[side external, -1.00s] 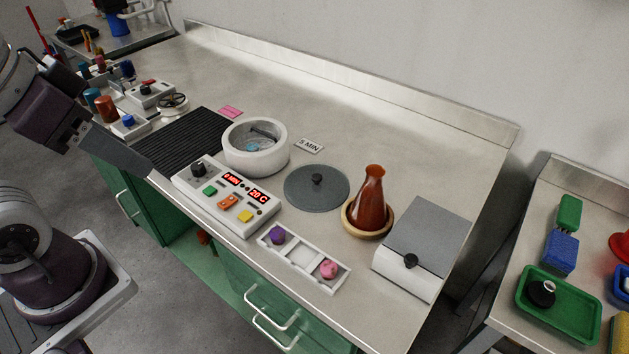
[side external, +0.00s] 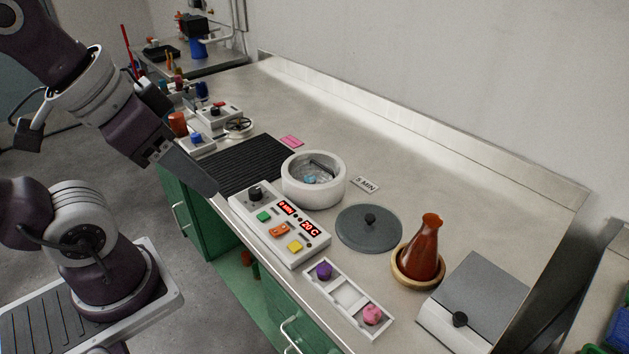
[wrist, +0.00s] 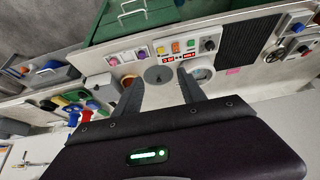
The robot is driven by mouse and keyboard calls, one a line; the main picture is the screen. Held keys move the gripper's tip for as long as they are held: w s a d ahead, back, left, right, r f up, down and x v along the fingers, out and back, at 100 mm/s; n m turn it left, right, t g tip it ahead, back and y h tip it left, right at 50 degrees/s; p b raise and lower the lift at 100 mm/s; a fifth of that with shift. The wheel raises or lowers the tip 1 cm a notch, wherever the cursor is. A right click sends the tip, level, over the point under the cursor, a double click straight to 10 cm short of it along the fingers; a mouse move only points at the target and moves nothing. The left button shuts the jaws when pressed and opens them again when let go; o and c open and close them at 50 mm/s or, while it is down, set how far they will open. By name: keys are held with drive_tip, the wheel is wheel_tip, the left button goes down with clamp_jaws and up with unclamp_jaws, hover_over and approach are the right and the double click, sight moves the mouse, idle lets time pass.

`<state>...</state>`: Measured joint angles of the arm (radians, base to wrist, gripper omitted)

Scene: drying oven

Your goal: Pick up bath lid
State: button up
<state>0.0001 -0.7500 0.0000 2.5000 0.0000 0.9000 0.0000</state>
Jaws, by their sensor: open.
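The bath lid (side external: 369,228) is a flat grey disc with a black knob, lying on the steel bench between the bath and the brown flask. My gripper (side external: 214,192) is open and empty, above the front edge of the bench beside the black mat, left of the bath and apart from the lid. In the wrist view, the lid (wrist: 158,75) shows between my two spread fingers, some distance beyond them, and the bath (wrist: 201,73) is partly hidden by one finger.
The control panel (side external: 280,225) stands in front of the bath. A tray with purple and pink pieces (side external: 348,297), the flask (side external: 425,249) in its ring and a grey-topped box (side external: 470,300) surround the lid. A "5 MIN" card (side external: 366,184) lies behind. The bench's back is clear.

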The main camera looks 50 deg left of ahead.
drive_tip(key=m+g+h, duration=0.2)
drive_tip(key=m+g, duration=0.2)
drive_tip(key=m, duration=0.9)
hover_over(370, 217)
drive_tip(key=s+a, duration=0.2)
drive_tip(key=s+a+f+x, duration=0.1)
drive_tip(key=s+a+x, duration=0.15)
drive_tip(key=x, duration=1.35)
drive_tip(key=shift+m+h, duration=0.3)
drive_tip(key=shift+h, duration=0.2)
drive_tip(key=x, duration=0.6)
drive_tip(key=w+a+x, duration=0.1)
drive_tip(key=x, duration=0.2)
drive_tip(key=shift+f, duration=0.45)
clamp_jaws()
